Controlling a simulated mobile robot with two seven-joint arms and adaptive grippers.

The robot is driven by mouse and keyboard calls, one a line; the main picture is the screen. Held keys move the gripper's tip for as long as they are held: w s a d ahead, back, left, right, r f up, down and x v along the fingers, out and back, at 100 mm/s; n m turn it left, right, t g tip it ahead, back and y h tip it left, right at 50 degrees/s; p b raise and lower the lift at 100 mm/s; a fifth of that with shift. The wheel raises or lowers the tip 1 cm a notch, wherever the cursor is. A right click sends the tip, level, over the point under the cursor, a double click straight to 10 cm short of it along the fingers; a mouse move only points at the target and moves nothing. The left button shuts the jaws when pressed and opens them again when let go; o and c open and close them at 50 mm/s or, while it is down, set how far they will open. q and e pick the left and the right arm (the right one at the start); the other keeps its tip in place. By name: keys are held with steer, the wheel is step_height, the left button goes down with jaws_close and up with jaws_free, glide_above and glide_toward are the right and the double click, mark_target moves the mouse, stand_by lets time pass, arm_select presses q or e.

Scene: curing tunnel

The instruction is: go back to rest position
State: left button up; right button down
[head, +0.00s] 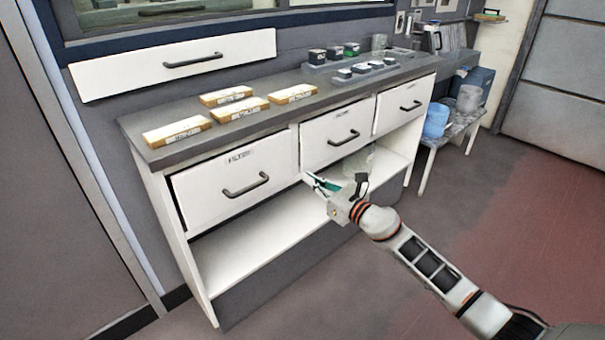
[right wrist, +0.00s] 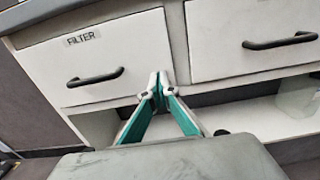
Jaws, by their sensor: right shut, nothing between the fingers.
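My right gripper (head: 312,181) is in front of the cabinet (head: 157,213), near the gap between the left and middle drawers. In the right wrist view its green-lined fingers (right wrist: 160,88) meet at the tips with nothing between them. The left drawer (head: 236,180), labelled FILTER, sits slightly proud of the cabinet front; it also shows in the right wrist view (right wrist: 93,56). The middle drawer (head: 322,148) and right drawer (head: 397,110) look closed. I cannot tell whether the gripper touches the cabinet. My left gripper is not in view.
Several labelled boxes (head: 178,131) lie on the counter, with a tray of small dark items (head: 352,70) behind. An open shelf (head: 245,249) runs below the drawers. A stand with a blue container (head: 436,121) is at right. The floor (head: 480,200) right of the cabinet is clear.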

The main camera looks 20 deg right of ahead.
steer(key=shift+v, duration=2.65)
